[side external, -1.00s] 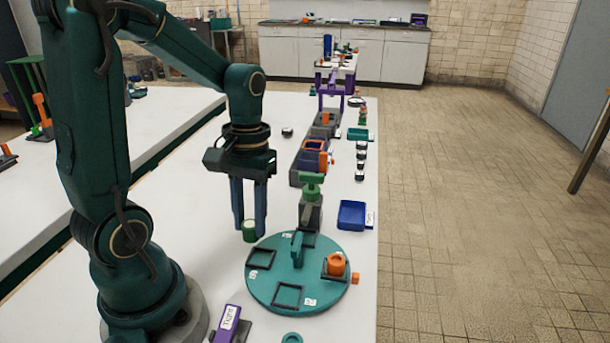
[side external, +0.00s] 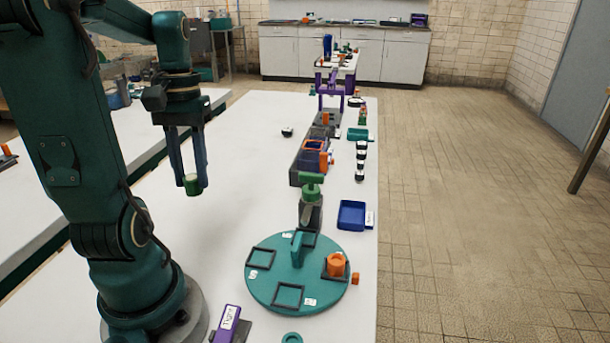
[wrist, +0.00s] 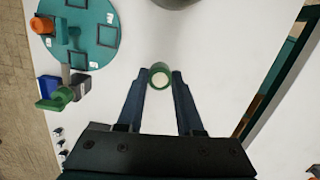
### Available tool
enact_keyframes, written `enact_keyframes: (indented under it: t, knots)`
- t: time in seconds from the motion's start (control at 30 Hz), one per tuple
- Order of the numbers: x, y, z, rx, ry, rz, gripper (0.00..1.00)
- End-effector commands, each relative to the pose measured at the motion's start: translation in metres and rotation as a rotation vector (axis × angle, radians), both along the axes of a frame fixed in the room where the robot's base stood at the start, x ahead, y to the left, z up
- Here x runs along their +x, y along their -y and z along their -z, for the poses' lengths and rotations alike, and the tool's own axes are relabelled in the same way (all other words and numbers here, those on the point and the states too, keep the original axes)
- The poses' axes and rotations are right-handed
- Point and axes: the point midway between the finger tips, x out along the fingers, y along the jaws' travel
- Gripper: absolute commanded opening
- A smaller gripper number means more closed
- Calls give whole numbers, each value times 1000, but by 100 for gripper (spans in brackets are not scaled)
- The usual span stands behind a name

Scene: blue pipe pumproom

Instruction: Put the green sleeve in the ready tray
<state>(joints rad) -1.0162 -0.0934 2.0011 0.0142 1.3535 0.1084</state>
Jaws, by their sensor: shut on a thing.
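The green sleeve (side external: 192,185), short and round with a pale end, is between the fingertips of my gripper (side external: 193,190), which is shut on it. My gripper holds it above the white table, left of the turntable. In the wrist view the sleeve (wrist: 160,72) shows end-on between the two blue fingers of my gripper (wrist: 160,80). A blue tray (side external: 352,216) with a white label stands at the table's right edge and looks empty. A small teal tray (side external: 358,135) with a label stands farther back. The labels are too small to read, so I cannot tell which is the ready tray.
A teal turntable (side external: 265,293) with dark square frames and an orange part (side external: 336,263) stands at the front. A green-topped fixture (side external: 311,190) stands behind it, with a row of machines beyond. A black-and-white stack (side external: 360,160) stands at right.

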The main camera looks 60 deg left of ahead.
Motion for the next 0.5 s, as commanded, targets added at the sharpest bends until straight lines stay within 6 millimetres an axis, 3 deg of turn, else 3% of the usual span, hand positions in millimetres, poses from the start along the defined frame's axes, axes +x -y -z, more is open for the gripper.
enact_keyframes:
  t: [0.2,0.5]
  knots:
    - [26,-20,-13,-1,1,-461,0]
    - [77,-41,-24,-2,2,-1011,0]
